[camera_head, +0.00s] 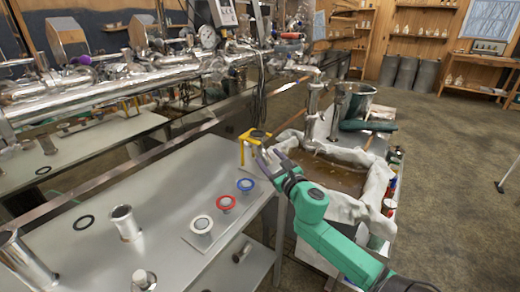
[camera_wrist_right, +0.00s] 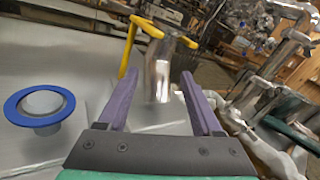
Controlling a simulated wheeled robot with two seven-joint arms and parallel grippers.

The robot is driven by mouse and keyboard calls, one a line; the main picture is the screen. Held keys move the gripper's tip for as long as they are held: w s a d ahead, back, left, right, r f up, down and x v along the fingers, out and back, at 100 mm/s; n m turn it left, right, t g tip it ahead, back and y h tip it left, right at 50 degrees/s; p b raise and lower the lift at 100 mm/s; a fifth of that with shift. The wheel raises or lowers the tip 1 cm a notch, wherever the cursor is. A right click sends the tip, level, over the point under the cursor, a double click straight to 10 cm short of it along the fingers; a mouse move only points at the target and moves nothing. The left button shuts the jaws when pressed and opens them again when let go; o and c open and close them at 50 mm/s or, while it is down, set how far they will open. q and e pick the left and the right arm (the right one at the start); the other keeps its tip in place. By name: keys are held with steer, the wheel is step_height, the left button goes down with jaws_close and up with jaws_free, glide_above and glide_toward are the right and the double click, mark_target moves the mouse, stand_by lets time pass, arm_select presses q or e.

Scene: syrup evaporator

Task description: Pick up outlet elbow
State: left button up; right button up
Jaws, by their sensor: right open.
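A shiny metal pipe piece (camera_wrist_right: 160,72), which looks like the outlet elbow, stands in front of my right gripper (camera_wrist_right: 161,77) in the wrist view. A yellow piece (camera_wrist_right: 147,28) with arms surrounds its top. In the head view the yellow piece (camera_head: 245,150) stands at the table's far right corner, with much of the metal part hidden. My right gripper (camera_head: 272,160) is open and empty, its purple fingers pointing toward the pipe piece, one on each side of it in the wrist view. I cannot tell the gap between them. My left gripper is not in view.
A cloth-lined basin of brown liquid (camera_head: 330,178) lies right of the gripper.

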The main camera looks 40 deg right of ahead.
mark_target(262, 152)
steer(key=x, duration=0.6)
steer(key=shift+w+a+p, duration=0.1)
steer(key=shift+w+p, duration=0.2)
steer(key=shift+s, duration=0.1)
steer(key=c, duration=0.3)
jaws_close()
